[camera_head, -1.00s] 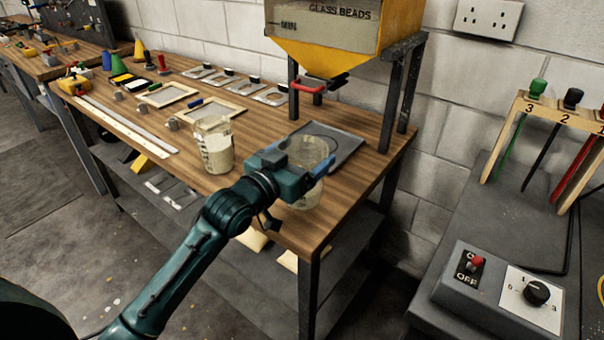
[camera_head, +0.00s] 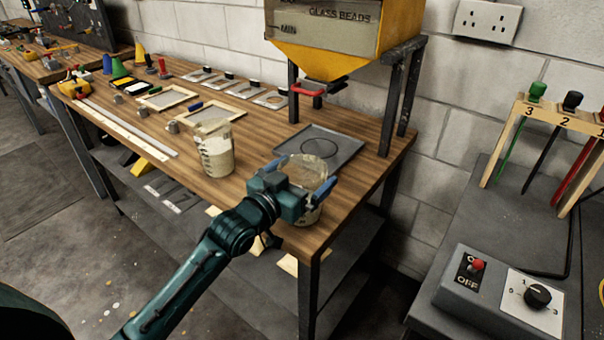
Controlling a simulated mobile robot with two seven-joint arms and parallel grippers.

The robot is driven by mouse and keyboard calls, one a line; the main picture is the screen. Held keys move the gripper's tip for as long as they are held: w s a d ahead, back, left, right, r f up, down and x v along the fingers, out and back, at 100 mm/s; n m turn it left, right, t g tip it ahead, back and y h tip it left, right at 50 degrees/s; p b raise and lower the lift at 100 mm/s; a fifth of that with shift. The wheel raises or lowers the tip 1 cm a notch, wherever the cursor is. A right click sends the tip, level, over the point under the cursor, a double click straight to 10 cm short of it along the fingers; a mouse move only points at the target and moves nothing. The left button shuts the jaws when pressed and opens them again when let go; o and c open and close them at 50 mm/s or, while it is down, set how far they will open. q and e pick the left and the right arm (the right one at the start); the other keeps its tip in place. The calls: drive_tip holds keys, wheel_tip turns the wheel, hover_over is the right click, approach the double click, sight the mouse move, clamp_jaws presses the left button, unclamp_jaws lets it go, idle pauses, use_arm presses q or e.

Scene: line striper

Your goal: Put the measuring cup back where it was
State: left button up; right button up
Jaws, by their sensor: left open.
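A clear cup (camera_head: 311,213) with pale contents stands near the front right corner of the bench. My left gripper (camera_head: 309,184) is open, with its fingers around the upper part of this cup; the gripper hides part of its side. A second clear cup (camera_head: 217,157) with markings and pale beads stands upright on the bench to the left, apart from the gripper. I cannot tell from the picture which of the two is the measuring cup. A grey tray with a dark ring (camera_head: 340,157) lies empty behind the gripper. My right gripper is not in view.
A yellow glass beads hopper (camera_head: 318,58) on dark posts stands over the back right of the bench (camera_head: 262,205). Framed screens (camera_head: 212,115), ring plates and coloured cones lie to the left. A control box (camera_head: 500,292) stands at the right.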

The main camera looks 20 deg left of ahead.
use_arm(q)
drive_tip(key=shift+r, duration=0.1)
drive_tip(key=shift+s, duration=0.15)
drive_tip(key=b+v, duration=0.1)
drive_tip(key=v, duration=1)
drive_tip(key=s+d+f+g+y+p, duration=0.1)
drive_tip(key=s+d+f+g, duration=0.1)
drive_tip(key=s+f, duration=0.5)
drive_tip(key=s+d+f+n+g+y+p, duration=0.1)
drive_tip(key=s+d+f+g, duration=0.2)
drive_tip(key=s+f, duration=0.5)
wheel_tip(320, 180, down, 7)
drive_tip(key=shift+d+r+g+y+p, duration=0.1)
drive_tip(key=shift+d+g+y+p, duration=0.25)
drive_tip(key=shift+g, duration=0.35)
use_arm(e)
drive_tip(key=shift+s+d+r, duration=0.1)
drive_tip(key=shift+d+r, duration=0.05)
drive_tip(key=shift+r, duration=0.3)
use_arm(q)
drive_tip(key=shift+s, duration=0.1)
